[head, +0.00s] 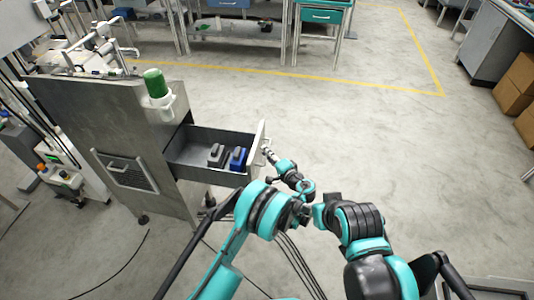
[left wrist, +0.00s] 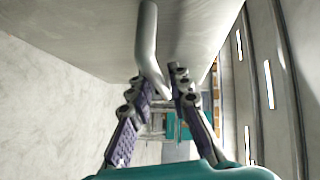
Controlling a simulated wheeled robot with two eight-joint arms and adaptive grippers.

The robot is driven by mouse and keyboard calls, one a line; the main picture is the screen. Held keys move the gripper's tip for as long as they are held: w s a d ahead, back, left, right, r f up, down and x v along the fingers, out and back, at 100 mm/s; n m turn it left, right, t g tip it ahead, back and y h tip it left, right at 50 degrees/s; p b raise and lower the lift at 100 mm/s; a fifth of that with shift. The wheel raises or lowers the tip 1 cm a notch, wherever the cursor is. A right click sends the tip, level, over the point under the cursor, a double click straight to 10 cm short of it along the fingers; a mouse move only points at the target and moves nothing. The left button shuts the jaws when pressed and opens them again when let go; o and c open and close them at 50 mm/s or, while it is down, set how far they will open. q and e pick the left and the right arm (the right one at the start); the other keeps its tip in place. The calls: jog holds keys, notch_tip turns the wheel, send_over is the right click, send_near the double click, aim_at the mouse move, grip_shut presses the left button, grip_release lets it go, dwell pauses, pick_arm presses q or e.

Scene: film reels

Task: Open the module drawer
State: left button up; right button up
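The module drawer (head: 198,163) is a dark grey open-topped tray. It stands pulled well out of the right side of the metal cabinet (head: 95,125). Its pale front panel (head: 258,143) faces right. My left gripper (head: 268,153) is at the outer face of this panel. In the left wrist view, the curved grey handle (left wrist: 148,40) runs down between the fingers of my left gripper (left wrist: 160,82), which look closed on it. The exact contact is partly hidden. My right arm shows at the lower right of the head view, but I cannot make out its gripper.
A dark grey module (head: 216,155) and a blue module (head: 238,158) sit in the drawer. A green-topped white container (head: 156,86) is fixed near the cabinet's upper edge. Cardboard boxes (head: 515,85) stand far right. The floor right of the drawer is clear.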

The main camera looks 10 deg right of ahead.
pick_arm(q)
jog(key=v, duration=0.8)
jog(key=shift+d, duration=0.15)
jog(key=shift+s, duration=0.1)
